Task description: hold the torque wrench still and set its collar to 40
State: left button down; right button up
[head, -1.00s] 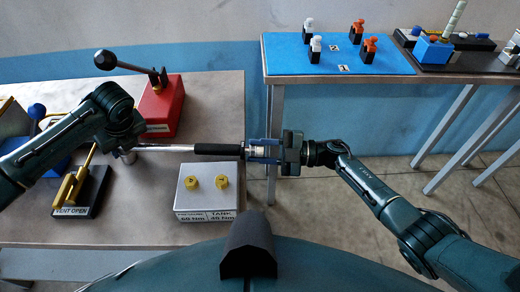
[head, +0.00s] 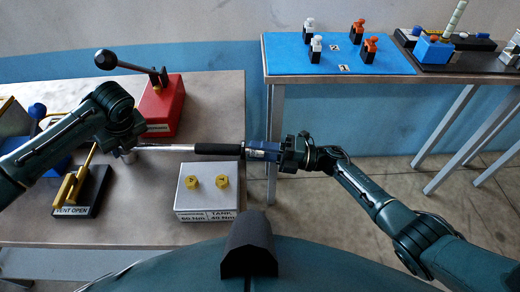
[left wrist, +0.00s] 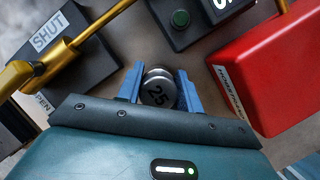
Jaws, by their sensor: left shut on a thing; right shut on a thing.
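The torque wrench (head: 217,149) lies level across the head view, with a silver shaft and a black grip, over the table and past its right edge. My left gripper (head: 125,150) is shut on the wrench's head end. In the left wrist view, the blue fingers of my left gripper (left wrist: 158,88) flank a round silver end of the wrench (left wrist: 157,92) marked 25. My right gripper (head: 262,150) is shut on the collar at the handle end, beyond the table edge. Its blue fingers mostly cover the collar, and the scale cannot be read.
A grey box (head: 208,198) with two yellow knobs stands below the wrench; its right label reads TANK 40 Nm. A red box with a black-knobbed lever (head: 160,105) stands behind. A yellow-handled valve block (head: 80,192) reads VENT OPEN. A blue mat (head: 300,64) with small figures lies right.

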pick_arm(q)
jog(key=shift+f, duration=0.1)
pick_arm(e)
jog(key=shift+n, duration=0.7)
jog(key=o, duration=1)
jog(key=shift+d, duration=0.1)
jog(key=d, duration=0.4)
jog(key=s+d+f, duration=0.1)
jog(key=d, duration=0.6)
jog(key=shift+s+d+f, duration=0.25)
jog(key=shift+d, duration=0.1)
pick_arm(q)
jog(key=c, duration=0.9)
grip_release()
jog(key=shift+o, duration=0.2)
